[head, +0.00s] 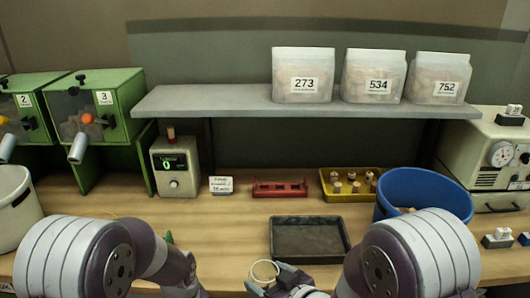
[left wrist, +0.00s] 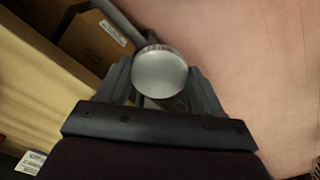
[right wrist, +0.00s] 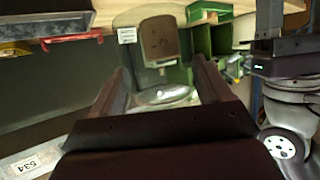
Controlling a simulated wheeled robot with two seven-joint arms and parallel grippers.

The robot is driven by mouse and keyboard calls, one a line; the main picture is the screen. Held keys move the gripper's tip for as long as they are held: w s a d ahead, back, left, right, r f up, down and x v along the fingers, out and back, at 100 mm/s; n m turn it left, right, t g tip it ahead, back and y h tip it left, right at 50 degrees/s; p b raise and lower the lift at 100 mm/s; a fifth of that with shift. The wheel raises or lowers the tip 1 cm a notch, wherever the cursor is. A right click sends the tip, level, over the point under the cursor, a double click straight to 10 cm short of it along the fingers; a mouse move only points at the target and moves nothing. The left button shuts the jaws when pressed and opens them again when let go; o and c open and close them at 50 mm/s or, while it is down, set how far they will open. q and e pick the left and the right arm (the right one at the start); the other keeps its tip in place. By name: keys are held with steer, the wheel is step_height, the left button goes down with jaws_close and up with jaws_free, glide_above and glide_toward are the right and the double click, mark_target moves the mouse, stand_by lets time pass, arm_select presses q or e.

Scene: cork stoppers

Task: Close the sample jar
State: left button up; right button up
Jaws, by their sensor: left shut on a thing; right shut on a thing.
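My right gripper (head: 272,280) is low in the middle of the head view. It is shut on the clear glass sample jar (head: 263,272), whose round rim shows there. In the right wrist view the jar (right wrist: 160,97) sits between the fingers. A brown shape shows through or behind the glass; I cannot tell which. My left gripper (left wrist: 160,85) is shut on a round, pale grey disc with a shiny edge, which looks like the jar lid (left wrist: 160,72). The left fingers are out of sight in the head view. The lid and jar are not seen together.
A black tray (head: 309,220) lies on the bench near the jar. Behind it are a red rack (head: 280,189), a yellow tray (head: 347,196) with several corks and a counter box (head: 175,167). A blue bin (head: 424,190) stands right. The bench left of the black tray is mostly clear.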

steer(key=shift+d, duration=0.1)
arm_select(q)
steer(key=w+a+f+m, duration=0.2)
steer(key=w+f+m, duration=0.5)
steer(key=w, duration=0.1)
steer(key=shift+a+f+m, duration=0.25)
steer(key=shift+a+m, duration=0.1)
steer(key=shift+m, duration=0.05)
arm_select(e)
steer(key=w+d+f+m+t+h, duration=0.1)
steer(key=d+f+m+h, duration=0.6)
steer(key=d+f, duration=0.8)
steer(key=d+t+h, duration=0.1)
steer(key=d, duration=0.2)
steer(key=shift+f+m+t, duration=0.3)
steer(key=shift+t, duration=0.1)
steer(key=s+a+n+g+y, duration=0.1)
steer(key=a+n+g+y, duration=0.2)
steer(key=a+n+y, duration=0.5)
steer(key=a, duration=0.6)
steer(key=shift+s+a+y, duration=0.35)
steer(key=shift+a+y, duration=0.05)
